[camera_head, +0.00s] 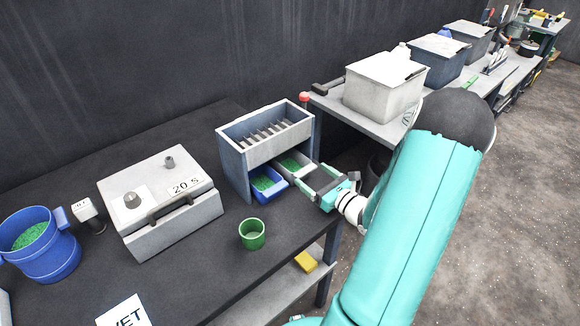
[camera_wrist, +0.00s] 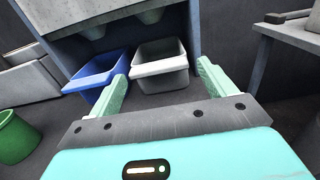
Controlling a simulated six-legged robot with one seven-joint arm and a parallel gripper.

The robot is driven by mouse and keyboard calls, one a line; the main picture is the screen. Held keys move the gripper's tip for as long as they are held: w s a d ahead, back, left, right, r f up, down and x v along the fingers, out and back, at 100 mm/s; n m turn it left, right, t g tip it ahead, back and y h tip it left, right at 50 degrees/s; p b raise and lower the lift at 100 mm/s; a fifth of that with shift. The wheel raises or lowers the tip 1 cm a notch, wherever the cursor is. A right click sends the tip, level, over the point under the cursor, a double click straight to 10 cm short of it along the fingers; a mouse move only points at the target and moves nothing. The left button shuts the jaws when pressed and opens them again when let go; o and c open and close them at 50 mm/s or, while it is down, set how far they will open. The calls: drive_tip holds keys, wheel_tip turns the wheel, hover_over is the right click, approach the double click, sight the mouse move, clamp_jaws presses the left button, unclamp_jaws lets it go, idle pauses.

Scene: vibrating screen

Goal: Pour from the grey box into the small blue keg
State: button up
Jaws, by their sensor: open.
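The grey box (camera_head: 297,172) is a small open tray under the right half of the splitter, with green granules inside in the head view. It also shows in the wrist view (camera_wrist: 160,67), straight ahead. My gripper (camera_head: 311,178) is open in front of it; in the wrist view the fingers (camera_wrist: 163,76) point at the box, one toward each side, with nothing held. I cannot tell whether they touch it. The small blue keg (camera_head: 62,262) stands upright at the far left of the dark table, with green granules inside.
A blue box (camera_head: 268,196) with green granules sits left of the grey box under the splitter (camera_head: 236,160). A green cup (camera_head: 252,241) stands near the table's front edge. A grey "20 S" case (camera_head: 155,235) lies between splitter and keg. A bench (camera_head: 350,118) stands right.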

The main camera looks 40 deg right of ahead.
sight(308, 173)
drive_tip(key=w, duration=0.5)
drive_tip(key=shift+w+a+f, duration=0.1)
drive_tip(key=shift+w+a, duration=0.1)
drive_tip(key=shift+w, duration=0.15)
drive_tip(key=c, duration=0.6)
drive_tip(key=shift+c, duration=0.2)
